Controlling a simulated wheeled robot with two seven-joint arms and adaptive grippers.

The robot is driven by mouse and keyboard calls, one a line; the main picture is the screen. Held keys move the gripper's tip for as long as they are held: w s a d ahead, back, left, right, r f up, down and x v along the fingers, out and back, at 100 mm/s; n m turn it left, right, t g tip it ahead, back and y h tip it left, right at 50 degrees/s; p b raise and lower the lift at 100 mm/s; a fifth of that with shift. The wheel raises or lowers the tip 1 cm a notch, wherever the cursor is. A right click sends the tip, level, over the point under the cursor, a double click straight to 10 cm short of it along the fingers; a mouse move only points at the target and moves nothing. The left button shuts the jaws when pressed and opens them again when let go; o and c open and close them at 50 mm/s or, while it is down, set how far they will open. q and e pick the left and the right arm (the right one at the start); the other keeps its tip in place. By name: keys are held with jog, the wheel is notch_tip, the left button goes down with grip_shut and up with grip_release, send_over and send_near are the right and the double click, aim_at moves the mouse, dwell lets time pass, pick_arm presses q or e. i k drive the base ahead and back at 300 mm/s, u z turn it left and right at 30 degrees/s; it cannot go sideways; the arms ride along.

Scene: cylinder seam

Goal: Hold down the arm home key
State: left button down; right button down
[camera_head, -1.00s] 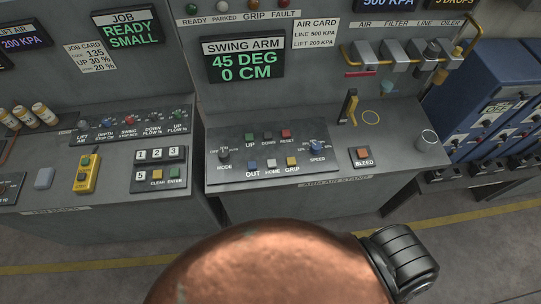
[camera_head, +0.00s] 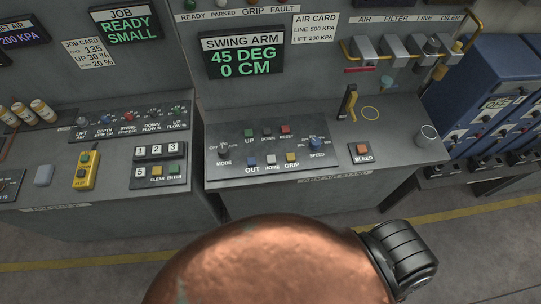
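The arm home key is the pale key (camera_head: 271,159) labelled HOME, in the lower row of the swing arm panel (camera_head: 228,176) between the blue OUT key (camera_head: 252,161) and the yellow GRIP key (camera_head: 292,157). Nothing covers or touches it. The swing arm display (camera_head: 243,64) above reads 45 DEG, 0 CM. Neither of my grippers shows in the head view.
A large rounded copper body (camera_head: 255,262) with a black ribbed part (camera_head: 406,252) fills the bottom foreground, in front of the desk. A yellow STOP box (camera_head: 86,170) and number keys (camera_head: 159,151) are left.

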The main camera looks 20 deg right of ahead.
aim_at(272, 159)
jog(key=k, duration=1.3)
jog(key=u, duration=0.65)
jog(key=i, duration=1.3)
jog(key=z, duration=0.75)
